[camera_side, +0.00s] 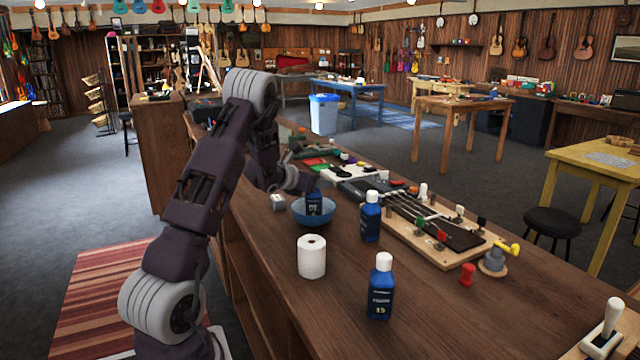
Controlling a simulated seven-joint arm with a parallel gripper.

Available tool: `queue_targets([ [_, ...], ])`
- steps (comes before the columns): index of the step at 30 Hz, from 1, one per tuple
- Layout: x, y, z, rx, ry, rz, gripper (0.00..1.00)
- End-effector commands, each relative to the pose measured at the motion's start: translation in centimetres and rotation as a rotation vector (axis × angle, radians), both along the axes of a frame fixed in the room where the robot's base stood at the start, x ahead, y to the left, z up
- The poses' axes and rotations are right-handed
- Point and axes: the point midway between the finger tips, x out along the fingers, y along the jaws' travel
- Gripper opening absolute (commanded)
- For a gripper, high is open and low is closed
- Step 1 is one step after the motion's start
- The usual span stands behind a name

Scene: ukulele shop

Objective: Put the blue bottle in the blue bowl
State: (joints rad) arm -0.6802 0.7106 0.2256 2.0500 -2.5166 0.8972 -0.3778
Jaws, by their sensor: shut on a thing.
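The blue bowl (298,214) stands on the wooden counter in front of my arm. A dark blue bottle (314,204) with a printed label is upright at the bowl, its lower part behind or within the near rim. I cannot tell whether it rests on the bowl's bottom. My gripper (310,187) is over the bowl and shut on this bottle's top; the fingertips and cap are mostly hidden. Two more blue bottles with white caps stand on the counter, one (370,218) right of the bowl and one (381,290) nearer the camera.
A white paper roll (312,258) stands just in front of the bowl.

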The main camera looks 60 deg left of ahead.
Motion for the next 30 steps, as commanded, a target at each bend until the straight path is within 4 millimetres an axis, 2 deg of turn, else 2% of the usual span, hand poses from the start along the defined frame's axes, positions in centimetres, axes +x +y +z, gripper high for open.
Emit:
queue_targets([
  [2,0.0,0.0,-0.2,0.000,0.001,0.000,0.00],
  [3,0.0,0.0,-0.3,0.000,0.001,0.000,0.29],
  [6,0.0,0.0,-0.3,-0.001,0.001,-0.001,0.47],
  [17,-0.1,0.0,0.2,0.000,-0.001,0.000,0.47],
  [20,-1.5,-0.6,0.8,0.000,0.001,0.001,0.47],
  [30,-8.2,-3.4,3.9,-0.001,-0.001,0.003,0.47],
])
